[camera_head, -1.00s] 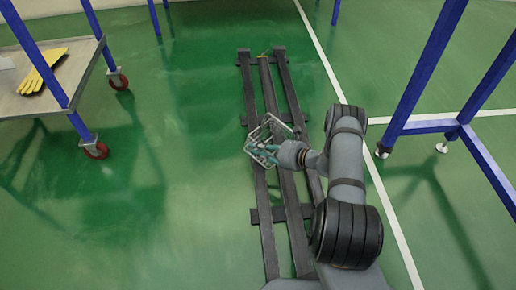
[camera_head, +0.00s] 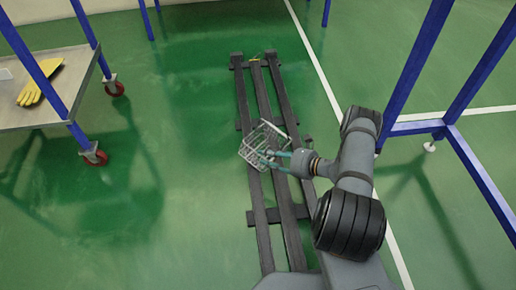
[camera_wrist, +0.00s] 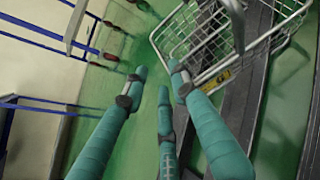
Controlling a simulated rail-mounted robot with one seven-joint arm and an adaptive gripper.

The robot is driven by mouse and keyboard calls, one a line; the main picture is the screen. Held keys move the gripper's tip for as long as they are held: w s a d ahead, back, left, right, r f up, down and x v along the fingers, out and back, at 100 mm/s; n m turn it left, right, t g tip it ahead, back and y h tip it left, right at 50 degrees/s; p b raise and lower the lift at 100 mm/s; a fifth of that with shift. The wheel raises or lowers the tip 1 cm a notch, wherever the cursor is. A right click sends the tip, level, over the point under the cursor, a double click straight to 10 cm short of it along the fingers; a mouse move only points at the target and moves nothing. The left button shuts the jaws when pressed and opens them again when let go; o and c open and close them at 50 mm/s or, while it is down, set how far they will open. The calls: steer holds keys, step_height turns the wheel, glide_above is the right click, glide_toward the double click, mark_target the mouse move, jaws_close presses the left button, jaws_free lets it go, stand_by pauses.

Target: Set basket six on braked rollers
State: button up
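A wire basket (camera_head: 254,141) is over the dark parallel rails (camera_head: 278,110) on the floor, left of my gripper. It sits askew to the rails, and I cannot tell whether it lies flat. In the wrist view the basket (camera_wrist: 196,40) fills the upper right, with a small yellow label (camera_wrist: 218,78) too small to read. My gripper (camera_head: 267,160) is at its near right side. In the wrist view the teal fingers of my gripper (camera_wrist: 158,78) are spread, with nothing visible between them. The tips look apart from the basket. I make out no separate rollers.
A metal cart (camera_head: 40,108) with yellow gloves (camera_head: 40,82) stands at left on red-wheeled casters. A blue frame (camera_head: 465,150) stands at right, beyond a white floor line (camera_head: 318,65). Green floor between cart and rails is clear.

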steer(key=shift+o, duration=0.5)
steer(key=shift+p+v, duration=0.35)
steer(key=shift+v, duration=1)
steer(key=shift+s, duration=0.1)
